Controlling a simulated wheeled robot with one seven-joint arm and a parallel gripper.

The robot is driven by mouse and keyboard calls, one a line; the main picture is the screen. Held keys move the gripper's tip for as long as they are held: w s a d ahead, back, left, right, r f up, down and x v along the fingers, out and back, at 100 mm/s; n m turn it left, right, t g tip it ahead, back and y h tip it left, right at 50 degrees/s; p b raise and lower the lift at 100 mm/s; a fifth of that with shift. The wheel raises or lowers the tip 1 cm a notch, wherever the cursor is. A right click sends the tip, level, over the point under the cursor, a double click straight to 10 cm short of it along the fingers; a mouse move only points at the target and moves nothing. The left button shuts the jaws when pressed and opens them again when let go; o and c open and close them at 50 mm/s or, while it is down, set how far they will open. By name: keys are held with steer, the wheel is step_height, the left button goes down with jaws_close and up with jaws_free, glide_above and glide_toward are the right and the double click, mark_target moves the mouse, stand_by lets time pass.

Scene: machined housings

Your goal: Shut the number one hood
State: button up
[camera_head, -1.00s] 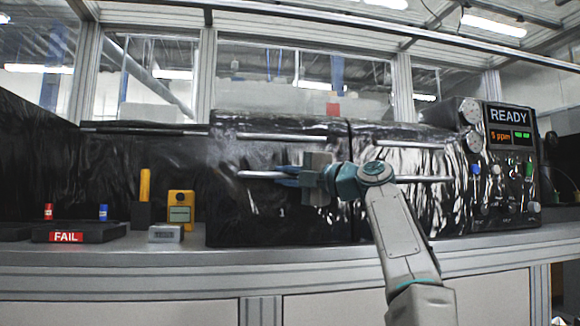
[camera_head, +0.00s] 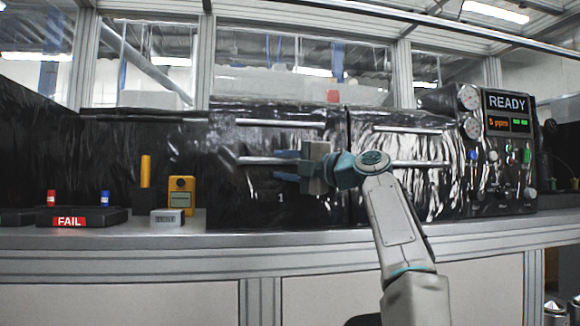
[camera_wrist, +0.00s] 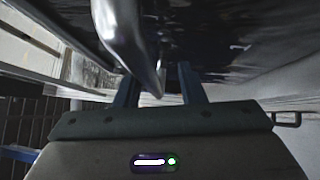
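The number one hood (camera_head: 265,185) is the glossy dark cover left of centre in the head view, with a "1" low on its front. Its silver bar handle (camera_head: 252,160) runs across the front. My gripper (camera_head: 284,165) is at the right part of this handle, its blue fingers above and below the bar's line. In the wrist view the fingers (camera_wrist: 158,88) stand apart and the shiny bar (camera_wrist: 130,40) reaches down toward the gap between them. I cannot tell whether they touch it. The gripper body hides the handle's right end.
A second dark hood (camera_head: 420,190) with its own bar adjoins on the right, then a control panel (camera_head: 507,125) reading READY. On the bench at left are a yellow device (camera_head: 180,193), a small grey box (camera_head: 167,217) and a FAIL tray (camera_head: 100,220). The bench's front edge is clear.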

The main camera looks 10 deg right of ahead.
steer(key=v, duration=0.2)
steer(key=b+v, duration=0.1)
steer(key=v, duration=0.1)
steer(key=shift+d+r, duration=0.15)
steer(key=shift+r, duration=0.05)
steer(key=v, duration=0.9)
steer(key=shift+s+f, duration=0.25)
steer(key=shift+s, duration=0.1)
steer(key=shift+d, duration=0.1)
